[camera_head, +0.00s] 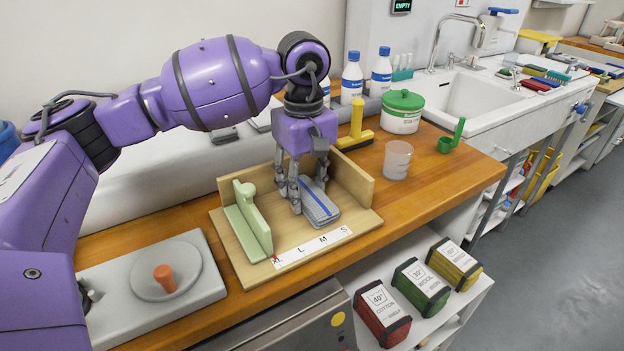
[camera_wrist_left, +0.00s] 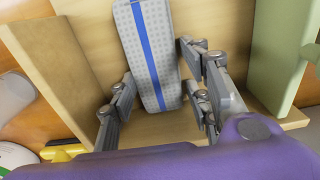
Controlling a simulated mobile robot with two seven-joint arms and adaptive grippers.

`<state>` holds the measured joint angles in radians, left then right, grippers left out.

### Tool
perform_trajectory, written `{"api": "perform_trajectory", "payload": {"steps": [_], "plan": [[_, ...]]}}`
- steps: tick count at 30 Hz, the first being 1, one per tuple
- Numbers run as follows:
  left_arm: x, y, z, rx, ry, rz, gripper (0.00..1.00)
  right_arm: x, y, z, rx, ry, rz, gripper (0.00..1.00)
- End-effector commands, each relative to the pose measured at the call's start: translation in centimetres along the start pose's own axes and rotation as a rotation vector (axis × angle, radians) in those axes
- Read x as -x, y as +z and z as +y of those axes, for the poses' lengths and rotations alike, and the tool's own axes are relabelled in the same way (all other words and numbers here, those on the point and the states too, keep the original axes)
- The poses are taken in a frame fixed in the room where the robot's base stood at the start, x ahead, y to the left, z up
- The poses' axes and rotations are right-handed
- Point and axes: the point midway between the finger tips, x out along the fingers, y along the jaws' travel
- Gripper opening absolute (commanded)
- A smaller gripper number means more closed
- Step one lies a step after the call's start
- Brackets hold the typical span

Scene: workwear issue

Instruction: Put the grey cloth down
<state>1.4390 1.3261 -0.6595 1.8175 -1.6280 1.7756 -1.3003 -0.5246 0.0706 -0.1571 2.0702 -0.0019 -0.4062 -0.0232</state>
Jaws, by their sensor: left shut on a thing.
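The grey cloth (camera_head: 322,208) is folded into a flat, narrow pad with a blue stripe along it. My left gripper (camera_head: 296,204) points down and is shut on its rear end, over the wooden sizing board (camera_head: 258,272). In the left wrist view, the cloth (camera_wrist_left: 146,50) runs between the fingers of my left gripper (camera_wrist_left: 160,104). The cloth is low, close to the board; I cannot tell if it touches it. Part of it is hidden by the fingers. My right gripper is out of view.
A pale green slider (camera_head: 248,228) stands on the board left of the cloth, and a wooden wall (camera_head: 352,182) right of it. A clear cup (camera_head: 397,160), yellow squeegee (camera_head: 356,130) and green-lidded tub (camera_head: 402,112) stand farther right. A grey scale with an orange knob (camera_head: 164,276) is left.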

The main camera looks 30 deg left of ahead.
Motion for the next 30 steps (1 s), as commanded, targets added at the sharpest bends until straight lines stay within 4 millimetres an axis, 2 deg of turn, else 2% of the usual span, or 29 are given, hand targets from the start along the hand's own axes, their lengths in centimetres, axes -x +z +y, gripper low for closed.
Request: {"api": "perform_trajectory", "payload": {"steps": [9,10,14,23,26,30], "plan": [[-0.4,0.0,0.0,0.000,0.000,-0.001,0.19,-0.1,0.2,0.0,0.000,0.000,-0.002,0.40],[-0.3,0.0,0.0,0.000,0.000,0.000,0.48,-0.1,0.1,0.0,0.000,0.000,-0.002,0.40],[-0.3,0.0,0.0,0.000,0.000,0.000,0.63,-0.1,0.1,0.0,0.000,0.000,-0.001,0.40],[-0.2,0.0,0.0,0.000,0.001,0.000,0.63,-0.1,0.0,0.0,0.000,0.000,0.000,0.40],[0.5,0.0,0.1,0.000,0.003,0.000,0.63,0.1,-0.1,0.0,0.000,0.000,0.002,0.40],[2.7,0.0,0.1,0.000,0.005,0.001,0.63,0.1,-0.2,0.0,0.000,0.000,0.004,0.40]]}}
